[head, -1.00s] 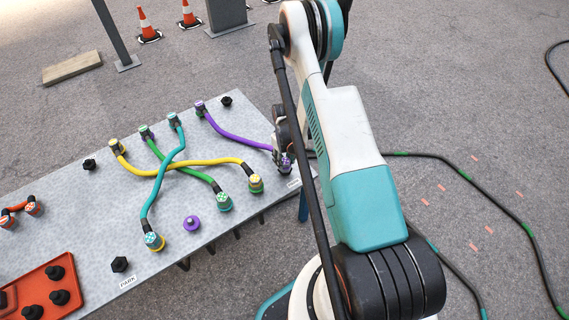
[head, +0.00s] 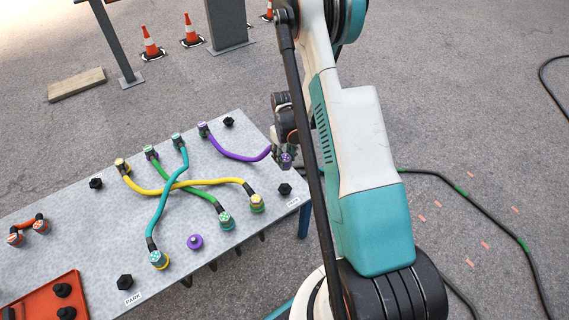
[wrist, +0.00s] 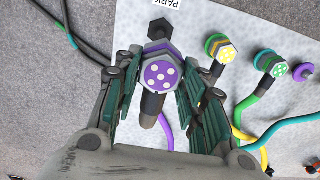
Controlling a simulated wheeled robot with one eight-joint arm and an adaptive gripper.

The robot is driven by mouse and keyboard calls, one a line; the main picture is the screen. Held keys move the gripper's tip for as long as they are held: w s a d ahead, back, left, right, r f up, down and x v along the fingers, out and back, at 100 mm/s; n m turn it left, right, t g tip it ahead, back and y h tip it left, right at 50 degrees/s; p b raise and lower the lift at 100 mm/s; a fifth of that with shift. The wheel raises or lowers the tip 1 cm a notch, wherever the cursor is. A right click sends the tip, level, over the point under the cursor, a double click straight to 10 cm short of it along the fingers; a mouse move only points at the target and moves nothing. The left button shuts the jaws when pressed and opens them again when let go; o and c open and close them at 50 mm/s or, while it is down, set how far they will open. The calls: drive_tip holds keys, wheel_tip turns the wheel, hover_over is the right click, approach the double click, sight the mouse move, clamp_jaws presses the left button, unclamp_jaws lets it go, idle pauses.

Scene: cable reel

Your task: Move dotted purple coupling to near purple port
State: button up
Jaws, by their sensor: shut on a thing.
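My gripper (wrist: 158,85) is shut on the dotted purple coupling (wrist: 158,75), whose purple face with white dots points at the wrist camera. In the head view the coupling (head: 286,161) is held above the right end of the grey panel (head: 175,215), apart from the black port (head: 285,189) there. The purple cable (head: 235,155) runs from it to a purple coupling (head: 203,129) at the panel's far side. The purple port (head: 195,242) is uncovered near the panel's front edge, left of my gripper. It also shows at the right of the wrist view (wrist: 303,72).
Other black ports (head: 124,282) stand on the panel. An orange tray (head: 45,295) is at the lower left.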

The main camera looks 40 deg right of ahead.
sight(284, 157)
wheel_tip(284, 157, up, 4)
drive_tip(key=shift+r+p, duration=0.1)
drive_tip(key=shift+p, duration=0.3)
drive_tip(key=shift+f+b, duration=3.25)
drive_tip(key=shift+f, duration=0.5)
drive_tip(key=a, duration=1.4)
drive_tip(key=shift+f, duration=0.15)
drive_tip(key=a, duration=1.4)
drive_tip(key=shift+f, duration=0.25)
drive_tip(key=shift+a, duration=0.1)
drive_tip(key=a, duration=1.3)
drive_tip(key=shift+a+f, duration=0.2)
drive_tip(key=shift+a, duration=0.2)
